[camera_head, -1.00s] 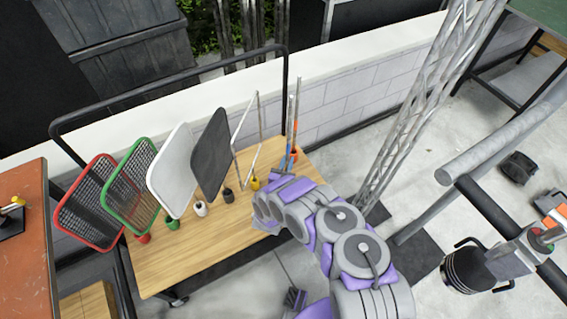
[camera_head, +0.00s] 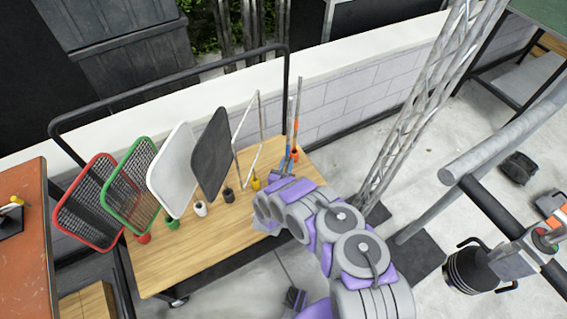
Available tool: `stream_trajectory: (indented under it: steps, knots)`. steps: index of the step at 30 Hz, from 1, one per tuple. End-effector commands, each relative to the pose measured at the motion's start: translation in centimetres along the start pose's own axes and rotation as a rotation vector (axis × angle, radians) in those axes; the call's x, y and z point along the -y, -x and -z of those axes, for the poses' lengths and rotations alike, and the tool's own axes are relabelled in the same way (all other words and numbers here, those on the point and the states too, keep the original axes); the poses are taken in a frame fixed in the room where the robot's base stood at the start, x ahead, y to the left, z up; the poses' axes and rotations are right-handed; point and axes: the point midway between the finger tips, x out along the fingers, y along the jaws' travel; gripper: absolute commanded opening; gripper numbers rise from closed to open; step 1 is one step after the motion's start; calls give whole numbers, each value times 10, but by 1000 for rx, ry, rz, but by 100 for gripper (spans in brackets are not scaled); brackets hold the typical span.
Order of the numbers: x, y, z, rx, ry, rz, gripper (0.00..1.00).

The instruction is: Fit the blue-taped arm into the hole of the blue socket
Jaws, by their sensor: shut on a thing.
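The blue-taped arm (camera_head: 289,130) is a thin grey rod standing nearly upright at the right end of the wooden table, with blue near its lower part. My gripper (camera_head: 282,176) is by the rod's lower end and shut on it; the fingers are mostly hidden behind my wrist. The blue socket cannot be made out; my wrist covers that part of the table. I cannot tell whether the rod's lower end touches the table or a socket.
An orange-taped rod (camera_head: 298,110) stands just behind, by an orange socket (camera_head: 295,154). Red, green, white, black and yellow-based frames line the wooden table (camera_head: 190,250). A lattice mast (camera_head: 410,120) rises to the right. A black rail (camera_head: 170,90) runs behind the table.

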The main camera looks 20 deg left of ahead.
Motion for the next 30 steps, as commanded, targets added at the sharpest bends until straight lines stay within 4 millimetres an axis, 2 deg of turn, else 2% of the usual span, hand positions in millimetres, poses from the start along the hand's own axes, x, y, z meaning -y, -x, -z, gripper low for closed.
stream_trajectory:
  steps: [30]
  knots:
    - [0, 0, 33, 1, 0, 1, 0]
